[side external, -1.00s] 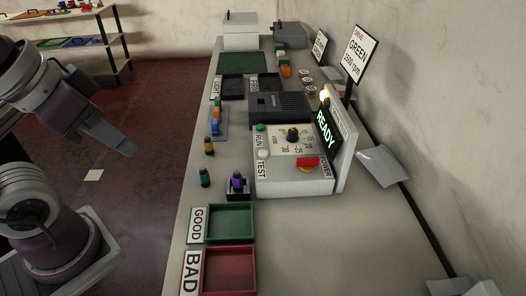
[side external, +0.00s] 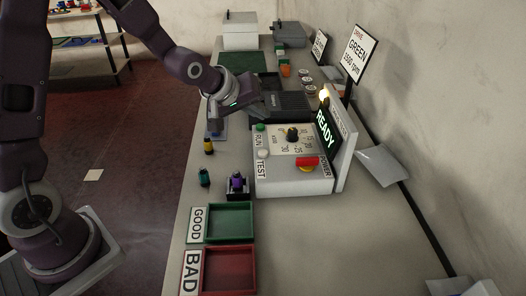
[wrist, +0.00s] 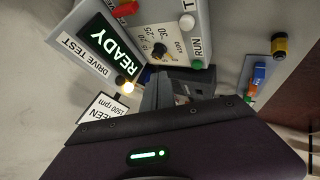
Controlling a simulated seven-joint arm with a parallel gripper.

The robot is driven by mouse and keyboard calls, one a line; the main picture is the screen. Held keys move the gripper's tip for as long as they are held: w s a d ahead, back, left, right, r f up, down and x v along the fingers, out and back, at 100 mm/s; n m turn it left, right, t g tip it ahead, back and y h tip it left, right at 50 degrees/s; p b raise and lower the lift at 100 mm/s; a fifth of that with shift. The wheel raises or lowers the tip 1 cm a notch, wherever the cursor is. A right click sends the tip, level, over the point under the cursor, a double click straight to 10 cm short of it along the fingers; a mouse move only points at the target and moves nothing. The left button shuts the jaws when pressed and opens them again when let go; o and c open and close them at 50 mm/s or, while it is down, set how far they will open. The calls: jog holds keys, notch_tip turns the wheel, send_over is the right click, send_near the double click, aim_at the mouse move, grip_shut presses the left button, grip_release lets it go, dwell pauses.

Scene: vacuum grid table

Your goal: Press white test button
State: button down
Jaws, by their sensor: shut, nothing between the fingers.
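The white test button (side external: 263,153) is on the grey drive test box (side external: 300,180), beside the TEST label and below the green RUN button (side external: 261,127). In the wrist view the white button (wrist: 187,22) shows near the top edge, by the partly cut-off label. My gripper (side external: 268,113) is shut and empty. It hangs above the far end of the box, by the dark ribbed unit, apart from the white button. In the wrist view its fingers (wrist: 163,92) point toward the box. The screen reads READY.
The box also carries a dial (side external: 292,134) and a red power switch (side external: 308,162). A purple-topped part (side external: 237,183) stands in a black holder in front. Green GOOD (side external: 230,222) and red BAD (side external: 229,268) trays lie nearer. A sign (side external: 359,55) stands behind.

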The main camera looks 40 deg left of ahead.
aim_at(260, 154)
jog(key=shift+f, duration=4.4)
jog(key=shift+f, duration=0.4)
jog(key=shift+f, duration=0.5)
jog(key=shift+r, duration=0.95)
